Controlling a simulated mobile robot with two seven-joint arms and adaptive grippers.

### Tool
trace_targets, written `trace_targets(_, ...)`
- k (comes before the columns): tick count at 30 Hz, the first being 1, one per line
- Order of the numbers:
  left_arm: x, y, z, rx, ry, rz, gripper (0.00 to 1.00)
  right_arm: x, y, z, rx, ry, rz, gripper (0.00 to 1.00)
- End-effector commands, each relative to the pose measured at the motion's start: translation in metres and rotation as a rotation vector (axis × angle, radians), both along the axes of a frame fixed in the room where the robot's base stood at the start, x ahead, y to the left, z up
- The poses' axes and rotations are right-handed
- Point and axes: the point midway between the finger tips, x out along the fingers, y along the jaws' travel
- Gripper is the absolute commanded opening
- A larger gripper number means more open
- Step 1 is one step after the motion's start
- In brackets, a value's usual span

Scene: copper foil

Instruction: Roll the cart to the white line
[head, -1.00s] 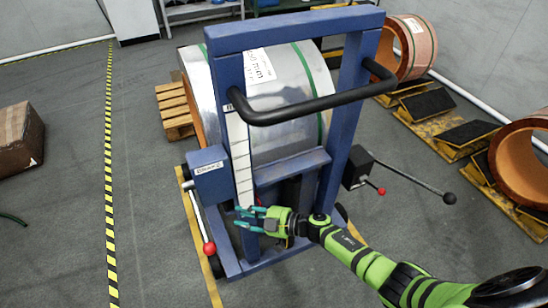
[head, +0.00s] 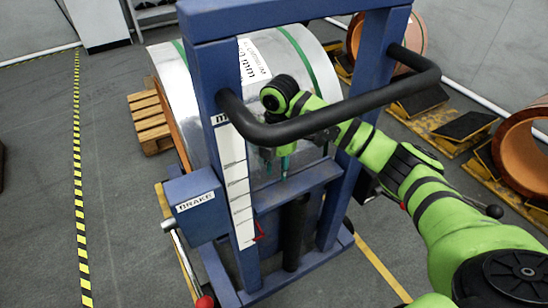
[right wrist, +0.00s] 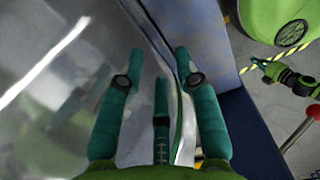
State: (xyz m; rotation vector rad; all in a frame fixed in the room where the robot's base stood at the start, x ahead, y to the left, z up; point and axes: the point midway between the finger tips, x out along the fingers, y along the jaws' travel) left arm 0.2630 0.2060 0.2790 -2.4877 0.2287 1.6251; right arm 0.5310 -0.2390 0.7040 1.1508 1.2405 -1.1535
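The cart (head: 197,58) is a blue upright frame with a black push handle (head: 343,108), carrying a large silver roll. A blue box marked BRAKE (head: 195,203) sits on its left post. My right gripper (head: 280,163) points down behind the handle, in front of the roll, with the handle hiding part of it. In the right wrist view its teal fingers (right wrist: 155,92) are spread and empty above the shiny roll surface. My left gripper (right wrist: 262,66) shows small in the right wrist view, its opening unclear; it is outside the head view. I cannot make out a white line on the floor.
A yellow-black striped line (head: 77,170) runs along the floor at left, beside clear grey floor. A wooden pallet (head: 150,122) lies behind the cart. Copper rolls (head: 520,150) and dark wedges on yellow bases (head: 466,131) stand at right.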

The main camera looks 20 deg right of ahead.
Motion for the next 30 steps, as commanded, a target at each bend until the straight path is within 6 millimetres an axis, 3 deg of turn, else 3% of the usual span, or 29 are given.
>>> trace_targets(10,-0.001,-0.001,-0.001,0.001,0.016,0.004,0.0,-0.001,0.001,-0.05,0.003,0.003,0.002,0.33)
trace_targets(22,-0.002,-0.001,0.0,0.002,0.024,0.005,0.0,0.0,0.001,-0.06,0.003,0.001,0.002,0.33)
trace_targets(23,-0.002,-0.001,0.0,0.001,0.024,0.005,0.0,0.0,0.001,-0.06,0.003,0.001,0.002,0.29)
trace_targets(25,-0.002,-0.001,0.0,0.002,0.023,0.005,0.0,0.0,0.001,-0.06,0.003,0.001,0.002,0.01)
trace_targets(30,-0.002,-0.001,0.0,0.002,0.023,0.005,0.0,-0.001,0.001,-0.06,0.003,0.002,0.003,0.0)
